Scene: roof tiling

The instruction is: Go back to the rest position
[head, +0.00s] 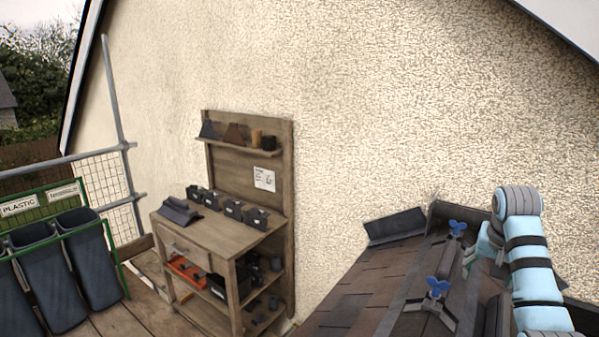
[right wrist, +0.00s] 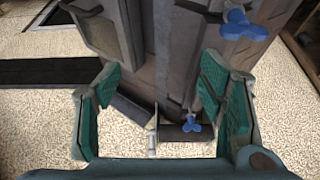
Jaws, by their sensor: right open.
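My right arm comes in from the right edge of the head view. Its teal gripper (head: 488,243) is above the right side of the small roof, partly hidden by the wrist. In the right wrist view the gripper (right wrist: 160,100) has its two teal fingers wide apart with nothing held between them. The roof ridge and a blue wing knob (right wrist: 192,125) show beyond and between the fingers. My left gripper is in neither view.
The brown-shingled roof (head: 345,300) carries two blue wing knobs (head: 438,288) along its ridge. A dark tile (head: 395,227) lies at its far end. A wooden workbench (head: 225,235) stands against the rough wall. Dark bins (head: 85,260) stand left.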

